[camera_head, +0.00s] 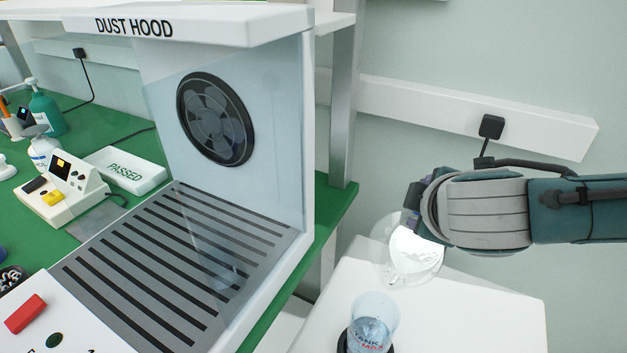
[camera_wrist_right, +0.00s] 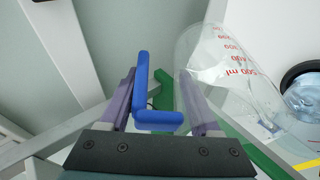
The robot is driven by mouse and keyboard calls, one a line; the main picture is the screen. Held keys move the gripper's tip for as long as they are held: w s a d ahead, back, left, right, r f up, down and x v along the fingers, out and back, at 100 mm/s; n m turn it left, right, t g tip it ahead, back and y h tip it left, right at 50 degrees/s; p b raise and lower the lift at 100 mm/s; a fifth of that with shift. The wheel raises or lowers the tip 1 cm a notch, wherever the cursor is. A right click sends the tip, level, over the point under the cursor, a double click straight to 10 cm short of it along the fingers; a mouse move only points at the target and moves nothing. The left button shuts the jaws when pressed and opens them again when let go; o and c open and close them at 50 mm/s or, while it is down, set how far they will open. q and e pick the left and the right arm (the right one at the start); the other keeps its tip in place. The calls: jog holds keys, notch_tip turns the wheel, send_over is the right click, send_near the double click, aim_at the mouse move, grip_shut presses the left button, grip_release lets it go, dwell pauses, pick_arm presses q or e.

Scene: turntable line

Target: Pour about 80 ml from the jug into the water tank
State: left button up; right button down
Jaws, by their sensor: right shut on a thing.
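The jug (camera_head: 408,258) is clear, with a blue handle (camera_wrist_right: 143,90) and red volume marks that show in the right wrist view (camera_wrist_right: 232,75). My right gripper (camera_head: 418,205) is shut on the jug's handle and holds the jug in the air. The jug looks tilted; how much water is in it is unclear. The water tank (camera_head: 372,318) is a clear cup with printed lettering on a dark base, below and slightly left of the jug in the head view. It also shows at the right edge of the wrist view (camera_wrist_right: 304,95). No stream between them is visible. My left gripper is out of view.
The tank stands on a white table (camera_head: 470,312), bare to the right. The dust hood (camera_head: 250,120) with its slatted floor stands at left on a green bench (camera_head: 325,220). A "PASSED" block (camera_head: 125,170), a small device (camera_head: 62,190) and bottles are further left.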

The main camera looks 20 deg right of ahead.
jog(key=shift+w+d+f+g+y, duration=0.2)
jog(key=shift+f+g+y, duration=0.1)
jog(key=shift+f, duration=0.35)
dwell(0.9)
jog(key=shift+f, duration=0.15)
dwell(0.5)
